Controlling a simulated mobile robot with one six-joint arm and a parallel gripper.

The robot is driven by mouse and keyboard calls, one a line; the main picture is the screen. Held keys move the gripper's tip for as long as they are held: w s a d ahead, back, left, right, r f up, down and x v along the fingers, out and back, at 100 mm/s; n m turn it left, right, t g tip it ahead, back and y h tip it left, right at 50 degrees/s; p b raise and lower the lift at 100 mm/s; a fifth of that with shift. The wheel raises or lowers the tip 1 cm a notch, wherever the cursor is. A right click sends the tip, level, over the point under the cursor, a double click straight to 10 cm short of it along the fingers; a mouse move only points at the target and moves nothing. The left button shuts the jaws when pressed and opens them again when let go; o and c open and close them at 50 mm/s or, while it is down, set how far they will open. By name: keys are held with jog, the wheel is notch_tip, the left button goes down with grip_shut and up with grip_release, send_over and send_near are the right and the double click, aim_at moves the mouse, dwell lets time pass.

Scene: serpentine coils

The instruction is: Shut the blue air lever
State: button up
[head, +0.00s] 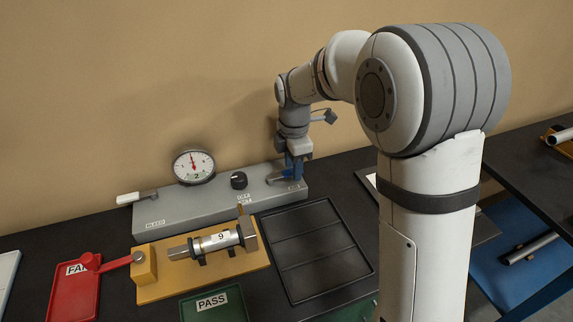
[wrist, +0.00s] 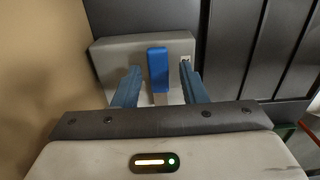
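The blue air lever (wrist: 157,68) stands out from the grey panel's end in the wrist view. My gripper (wrist: 158,80) is open, with one blue-grey finger on each side of the lever and a gap on both sides. In the head view my gripper (head: 293,172) points down over the right end of the grey panel (head: 205,205). There the lever is mostly hidden behind the fingers.
The panel carries a dial gauge (head: 194,166), a black knob (head: 239,180) and a white bleed lever (head: 137,197). In front are a yellow fixture (head: 160,287) with a metal cylinder (head: 220,240), a black divided tray (head: 318,289), a red FAIL tray (head: 73,300) and a green PASS tray (head: 215,305).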

jog(key=shift+o, duration=0.2)
notch_tip(320, 180, up, 8)
jog(key=shift+f+b, duration=0.1)
jog(key=shift+b, duration=0.25)
jog(key=shift+a, duration=0.1)
dwell(0.4)
